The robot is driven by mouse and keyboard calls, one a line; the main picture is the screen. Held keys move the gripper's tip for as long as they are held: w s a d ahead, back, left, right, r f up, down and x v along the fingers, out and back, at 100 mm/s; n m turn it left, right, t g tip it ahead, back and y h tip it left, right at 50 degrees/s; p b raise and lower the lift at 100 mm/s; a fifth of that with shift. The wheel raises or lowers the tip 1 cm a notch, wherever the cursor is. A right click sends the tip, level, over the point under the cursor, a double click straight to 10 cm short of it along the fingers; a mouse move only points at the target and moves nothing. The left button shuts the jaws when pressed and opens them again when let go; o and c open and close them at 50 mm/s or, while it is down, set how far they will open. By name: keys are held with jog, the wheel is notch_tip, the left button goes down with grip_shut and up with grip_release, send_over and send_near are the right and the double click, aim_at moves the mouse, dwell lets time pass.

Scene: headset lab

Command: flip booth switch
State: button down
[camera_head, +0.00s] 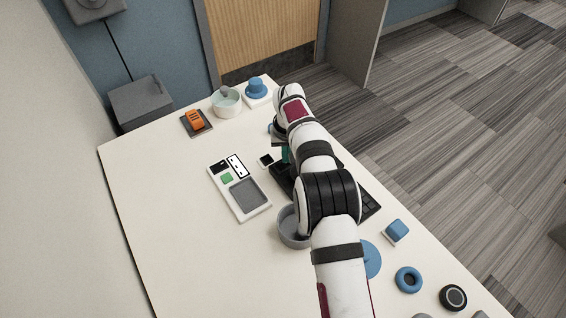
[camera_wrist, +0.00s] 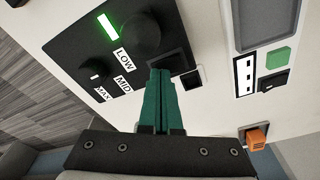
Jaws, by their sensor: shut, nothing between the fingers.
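No switch in view is labelled as the booth switch. My gripper's teal fingers (camera_wrist: 163,78) are closed together and empty. In the wrist view their tips overlap the edge of a dark control panel (camera_wrist: 75,50) with knobs, a lit green bar (camera_wrist: 107,26) and LOW, MID and MAX labels. They partly cover a dark square recess on it; contact cannot be told. A small white-framed black square (camera_wrist: 192,77) lies beside the tips and shows in the head view (camera_head: 266,160). An orange block on a dark base (camera_head: 195,120) stands farther back, also visible in the wrist view (camera_wrist: 257,138).
A white tray (camera_head: 251,212) with a green square lies left of my arm. A grey bowl (camera_head: 289,228) is partly behind my arm. A pale pot (camera_head: 226,101) and blue knob-shaped item (camera_head: 257,87) stand at the back. The table's left side is clear.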

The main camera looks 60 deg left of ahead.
notch_tip(320, 180, up, 7)
dwell(0.5)
jog(key=w+d+r+m, duration=0.25)
jog(key=d+r, duration=0.25)
jog(key=d, duration=0.5)
jog(key=w+d+r+m, duration=0.2)
jog(key=d+r+m, duration=0.15)
jog(key=d, duration=0.65)
jog(key=w+d+r+m, duration=0.2)
jog(key=d+r, duration=0.4)
jog(key=d, duration=0.4)
jog(key=s+d+m+g, duration=0.1)
jog(key=s+d+m, duration=0.55)
jog(key=d, duration=0.65)
jog(key=s+d+f+m, duration=0.1)
jog(key=s+d+f, duration=0.1)
jog(key=s, duration=0.4)
jog(key=s+d+f+m, duration=0.1)
jog(key=s+d+m, duration=0.1)
jog(key=s+d, duration=0.2)
jog(key=s, duration=0.3)
jog(key=shift+s+d+f, duration=0.2)
jog(key=shift+s+f, duration=0.1)
jog(key=shift+f, duration=0.1)
